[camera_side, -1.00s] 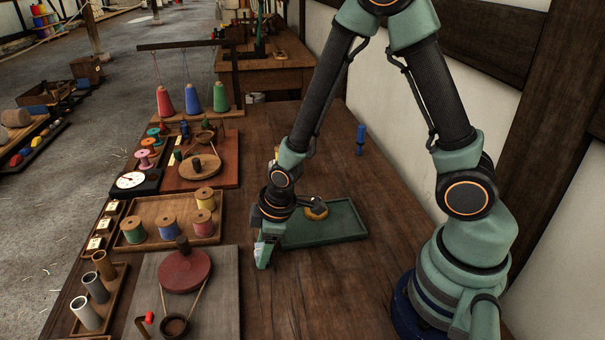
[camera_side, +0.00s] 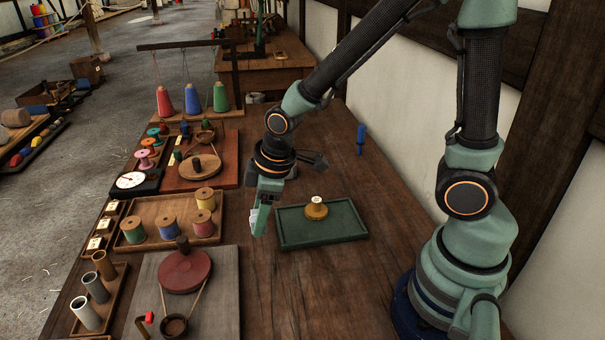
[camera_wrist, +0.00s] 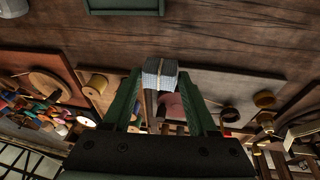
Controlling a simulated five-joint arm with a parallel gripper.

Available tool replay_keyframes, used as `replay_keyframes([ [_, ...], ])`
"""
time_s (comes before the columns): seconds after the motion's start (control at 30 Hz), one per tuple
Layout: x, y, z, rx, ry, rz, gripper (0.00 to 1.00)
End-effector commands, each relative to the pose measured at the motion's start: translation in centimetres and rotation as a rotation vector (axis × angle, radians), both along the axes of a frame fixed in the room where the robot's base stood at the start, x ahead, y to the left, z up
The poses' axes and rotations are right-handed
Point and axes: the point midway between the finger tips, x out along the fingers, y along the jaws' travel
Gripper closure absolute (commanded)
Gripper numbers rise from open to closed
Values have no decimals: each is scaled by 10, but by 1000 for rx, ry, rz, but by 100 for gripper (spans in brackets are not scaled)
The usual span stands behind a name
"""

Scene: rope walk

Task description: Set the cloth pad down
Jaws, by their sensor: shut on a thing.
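My gripper (camera_side: 260,224) hangs with its fingers down over bare table, between the wooden spool tray on its left and the green tray on its right. It is shut on the cloth pad, whose pale edge (camera_side: 254,216) shows at the fingertips. In the wrist view the pad (camera_wrist: 160,72) is a light grey, woven block with a pale band around it. It sits between the green fingers of my gripper (camera_wrist: 160,92). The gap between the pad and the table is hard to judge.
A wooden tray (camera_side: 146,207) carries several spools. A grey board (camera_side: 219,310) bears a red disc (camera_side: 184,270). A blue-handled tool (camera_side: 360,138) stands behind. The table's front middle (camera_side: 300,300) is clear.

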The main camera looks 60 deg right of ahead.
Motion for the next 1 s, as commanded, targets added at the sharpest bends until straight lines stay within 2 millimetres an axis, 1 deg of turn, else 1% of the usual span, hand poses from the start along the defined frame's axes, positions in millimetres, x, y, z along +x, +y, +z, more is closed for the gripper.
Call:
replay_keyframes([
  [0.03, 2, 1, 16, 2, -11, 0, 100],
  [0.1, 2, 1, 33, 2, -11, 0, 100],
  [0.2, 2, 0, 58, 2, -10, 0, 100],
  [0.3, 1, 0, 77, 2, -8, 0, 100],
  [0.4, 1, 0, 90, 1, -4, 0, 100],
  [0.5, 1, 0, 100, 1, -3, -2, 100],
  [0.57, 4, -2, 104, 1, -2, -9, 100],
  [0.63, 12, -8, 108, 0, -1, -30, 100],
  [0.67, 16, -12, 110, 1, 0, -44, 100],
  [0.77, 39, -32, 117, 1, 1, -107, 100],
  [0.87, 67, -63, 123, 2, 4, -190, 100],
  [0.9, 78, -77, 125, 3, 5, -226, 100],
  [0.97, 93, -99, 128, 4, 6, -280, 100],
  [1.0, 102, -115, 129, 4, 6, -315, 100],
])
